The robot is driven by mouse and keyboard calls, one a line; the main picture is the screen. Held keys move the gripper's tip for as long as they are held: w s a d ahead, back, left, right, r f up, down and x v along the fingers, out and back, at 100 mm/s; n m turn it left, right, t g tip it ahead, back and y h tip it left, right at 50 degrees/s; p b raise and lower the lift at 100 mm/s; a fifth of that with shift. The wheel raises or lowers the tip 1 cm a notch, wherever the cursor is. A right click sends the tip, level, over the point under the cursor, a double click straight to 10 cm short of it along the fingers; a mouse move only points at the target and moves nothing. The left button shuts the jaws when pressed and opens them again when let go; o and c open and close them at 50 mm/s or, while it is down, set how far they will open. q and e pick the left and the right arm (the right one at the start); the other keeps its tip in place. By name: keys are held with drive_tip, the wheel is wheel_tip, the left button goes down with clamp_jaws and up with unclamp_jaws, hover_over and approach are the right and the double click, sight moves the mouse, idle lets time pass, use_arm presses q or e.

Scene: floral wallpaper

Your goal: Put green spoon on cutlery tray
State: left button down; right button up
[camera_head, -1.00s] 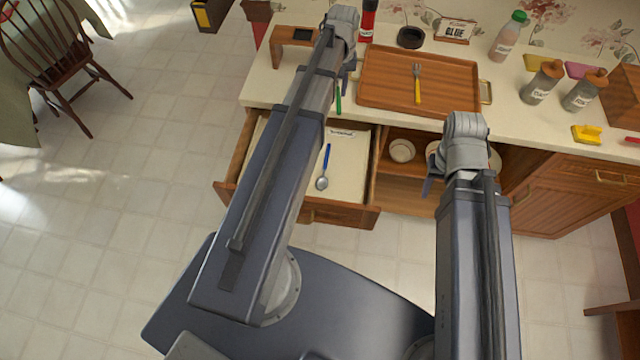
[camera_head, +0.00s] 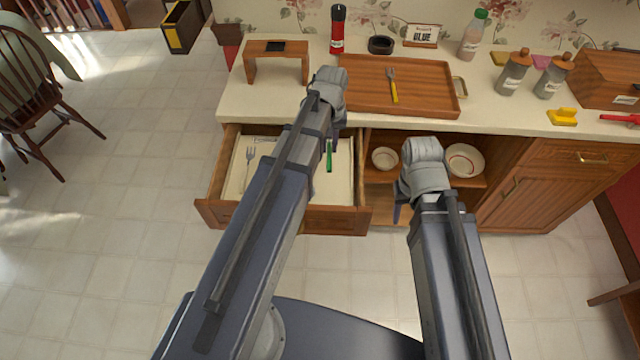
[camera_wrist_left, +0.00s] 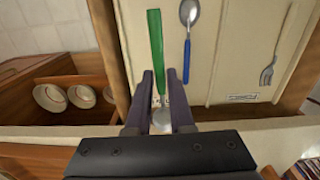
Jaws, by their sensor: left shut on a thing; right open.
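The green spoon (camera_head: 329,156) is held by my left gripper (camera_head: 337,125) over the right part of the open drawer. In the left wrist view, the left fingers (camera_wrist_left: 161,84) are shut on the spoon near its bowl, and its green handle (camera_wrist_left: 155,45) points away from the gripper. A brown wooden tray (camera_head: 436,88) lies on the counter, behind and right of the left gripper. A yellow-handled fork (camera_head: 393,86) lies on it. My right gripper (camera_head: 398,208) is open, in front of the cabinet shelves; its fingers are partly hidden.
The open drawer (camera_head: 290,222) holds a fork (camera_head: 249,165) and a blue-handled spoon (camera_wrist_left: 187,40), seen in the left wrist view. A small wooden stand (camera_head: 276,47), red bottle (camera_head: 337,30) and black ring-shaped item (camera_head: 381,44) stand around the tray. Bowls sit on the shelf below.

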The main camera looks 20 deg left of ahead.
use_arm(q)
drive_tip(key=shift+d+f, duration=0.9)
drive_tip(key=shift+d, duration=0.2)
drive_tip(key=b, duration=0.7)
hover_over(334, 180)
wheel_tip(334, 180, down, 6)
drive_tip(key=shift+f, duration=0.15)
use_arm(e)
wheel_tip(334, 180, down, 8)
use_arm(q)
drive_tip(key=shift+s, duration=0.1)
use_arm(e)
drive_tip(key=shift+f, duration=0.15)
use_arm(q)
wheel_tip(334, 180, down, 4)
drive_tip(key=b, duration=0.4)
use_arm(e)
wheel_tip(334, 180, down, 4)
drive_tip(key=shift+r, duration=0.25)
use_arm(q)
drive_tip(key=c, duration=0.8)
unclamp_jaws()
use_arm(e)
drive_tip(key=shift+f, duration=0.15)
